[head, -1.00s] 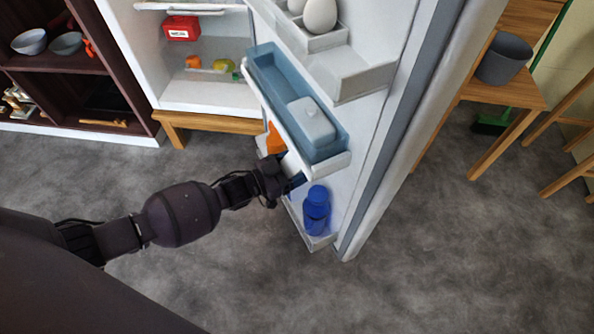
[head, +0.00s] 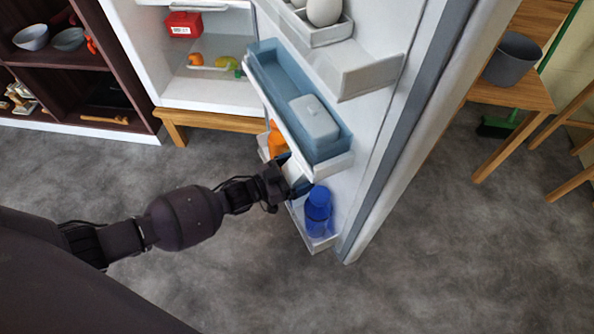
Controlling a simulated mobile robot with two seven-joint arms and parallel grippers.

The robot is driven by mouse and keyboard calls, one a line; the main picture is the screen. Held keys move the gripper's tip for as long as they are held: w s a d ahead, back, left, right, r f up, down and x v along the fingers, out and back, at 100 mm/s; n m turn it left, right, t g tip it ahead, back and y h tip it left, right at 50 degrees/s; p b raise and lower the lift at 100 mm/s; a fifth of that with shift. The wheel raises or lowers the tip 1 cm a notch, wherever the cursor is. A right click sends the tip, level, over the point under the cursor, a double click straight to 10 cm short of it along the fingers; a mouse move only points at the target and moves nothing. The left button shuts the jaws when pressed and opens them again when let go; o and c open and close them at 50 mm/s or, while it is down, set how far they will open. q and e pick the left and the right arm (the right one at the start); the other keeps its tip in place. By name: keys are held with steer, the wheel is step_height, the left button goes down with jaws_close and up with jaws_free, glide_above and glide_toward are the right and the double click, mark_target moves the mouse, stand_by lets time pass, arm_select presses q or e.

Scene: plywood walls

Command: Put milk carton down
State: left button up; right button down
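A white and blue object (head: 295,174), which looks like the milk carton, is partly visible under the blue door bin, at the lower shelf of the open fridge door. My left gripper (head: 288,186) reaches in from the left and is right at this object. The gripper's fingers are dark and overlap the carton, so I cannot see whether they grip it. The carton's lower part is hidden. My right gripper is not in view.
A blue bottle (head: 318,212) stands in the lower door shelf (head: 322,243), close to my gripper. An orange bottle (head: 277,140) stands behind it. Above hangs the blue bin (head: 268,70) with a white lidded box (head: 314,122). Open floor lies in front.

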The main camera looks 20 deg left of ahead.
arm_select(q)
steer(key=shift+r, duration=0.25)
steer(key=p+v, duration=0.2)
steer(key=v, duration=1)
